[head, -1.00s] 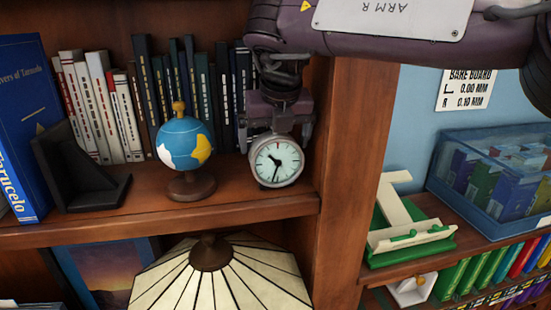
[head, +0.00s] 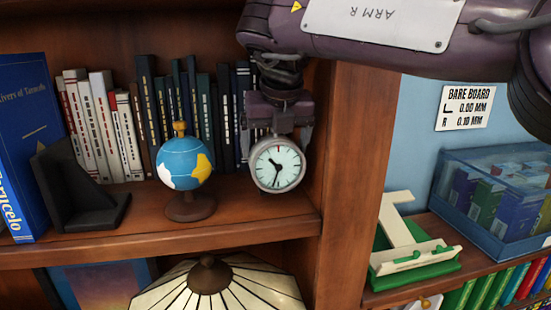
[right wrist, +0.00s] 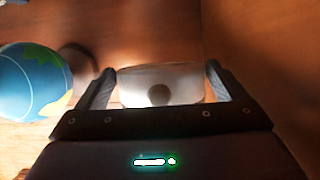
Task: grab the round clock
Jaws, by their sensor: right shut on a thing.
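The round clock (head: 277,165) has a pale face and a grey rim. It is upright at the right end of the wooden shelf, facing the head camera. My right gripper (head: 279,135) comes down from above and is shut on the clock, with a finger on either side. In the right wrist view the clock's pale body (right wrist: 160,85) sits between the two fingers (right wrist: 158,88). The clock looks slightly raised off the shelf board. My left gripper is not in view.
A small globe (head: 184,160) stands close left of the clock. A row of books (head: 190,110) is behind. A black bookend (head: 78,190) and blue book (head: 25,150) are farther left. The bookcase's side post (head: 350,170) is close on the right. A lampshade (head: 215,285) is below.

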